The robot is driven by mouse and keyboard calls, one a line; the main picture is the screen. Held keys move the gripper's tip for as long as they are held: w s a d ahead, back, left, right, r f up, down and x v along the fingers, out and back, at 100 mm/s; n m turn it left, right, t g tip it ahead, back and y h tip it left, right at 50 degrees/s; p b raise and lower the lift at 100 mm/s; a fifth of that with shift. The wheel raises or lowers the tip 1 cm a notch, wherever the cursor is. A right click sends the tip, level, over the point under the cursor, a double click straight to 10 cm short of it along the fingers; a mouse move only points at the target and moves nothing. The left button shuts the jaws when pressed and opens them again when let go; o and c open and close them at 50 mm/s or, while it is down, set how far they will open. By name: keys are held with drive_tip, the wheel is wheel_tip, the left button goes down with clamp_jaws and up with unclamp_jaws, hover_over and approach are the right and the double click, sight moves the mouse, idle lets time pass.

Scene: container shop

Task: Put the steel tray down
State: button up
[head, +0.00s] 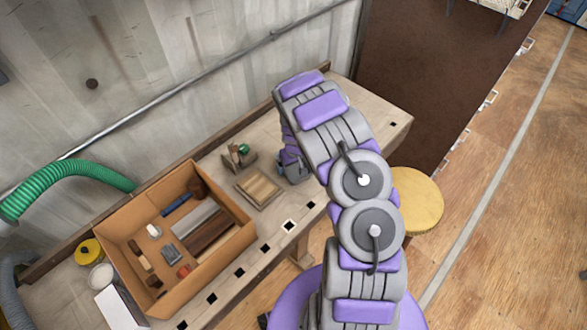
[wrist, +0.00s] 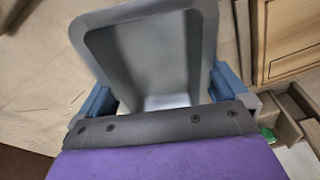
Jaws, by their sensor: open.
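The steel tray (wrist: 145,52) is a grey, rounded rectangular pan with a raised rim, seen in the wrist view with its hollow side facing the camera. My gripper (wrist: 162,92) is open, with one blue finger on each side of the tray's near end. I cannot tell whether either finger touches the rim. The tray appears to be on or just above the pale workbench (head: 305,208); its underside is hidden. In the head view my gripper (head: 292,165) is low over the bench, partly behind my arm, and I cannot make out the tray there.
A shallow wooden frame (head: 259,187) lies left of my gripper, beside a small wooden holder (head: 238,158) with a green item. A large cardboard box (head: 127,272) of tools fills the bench's left. A round yellow stool (head: 418,205) stands right. The bench's right end is bare.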

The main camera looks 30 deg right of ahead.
sight(293, 169)
drive_tip(key=shift+a, duration=0.1)
drive_tip(key=shift+d, duration=0.2)
drive_tip(key=c, duration=0.9)
drive_tip(key=shift+r, duration=0.1)
drive_tip(key=shift+r, duration=0.6)
wheel_tip(293, 169, up, 3)
drive_tip(key=shift+w+f+p, duration=0.1)
drive_tip(key=shift+p, duration=0.4)
drive_tip(key=s+a, duration=0.3)
drive_tip(key=s, duration=0.1)
drive_tip(key=s+a, duration=0.3)
drive_tip(key=s, duration=0.2)
drive_tip(key=s+a+r, duration=0.1)
drive_tip(key=s+a, duration=0.1)
drive_tip(key=s, duration=0.2)
drive_tip(key=shift+s+a+p, duration=0.3)
drive_tip(key=shift+a, duration=0.1)
drive_tip(key=shift+c, duration=0.2)
